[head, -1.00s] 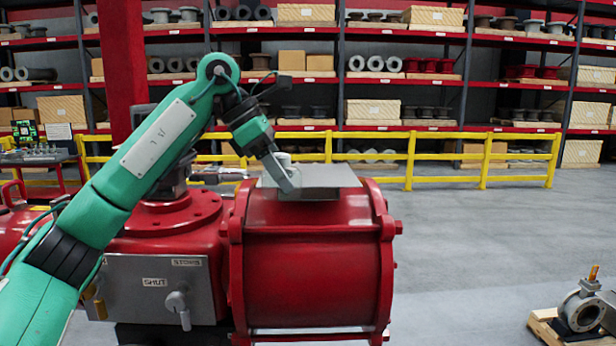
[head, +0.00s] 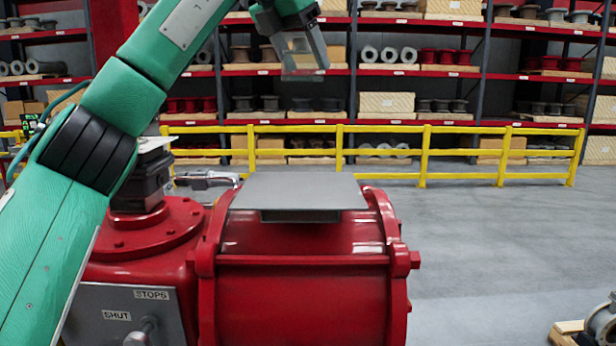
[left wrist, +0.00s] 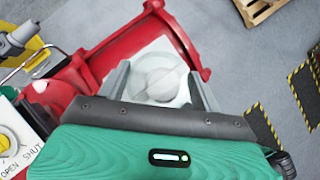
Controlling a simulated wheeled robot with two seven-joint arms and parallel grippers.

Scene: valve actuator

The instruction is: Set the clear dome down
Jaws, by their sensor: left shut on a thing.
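My left gripper (head: 304,62) is high in the head view, above and behind the grey plate (head: 300,190) on the red cylinder. It is shut on the clear dome (head: 298,46), which shows faintly between the fingers. In the left wrist view the dome (left wrist: 160,82) is a pale, see-through round shape between the two fingers (left wrist: 160,95). The pale plate and red cylinder lie beyond it. The dome is clear of the plate in the head view. My right gripper is in neither view.
The red cylinder (head: 305,300) fills the front centre. Left of it, a dark post (head: 138,182) with a pale top stands on the red housing (head: 150,228). A small metal fitting (head: 207,180) is between them. The plate top is bare. A yellow railing (head: 425,150) runs behind.

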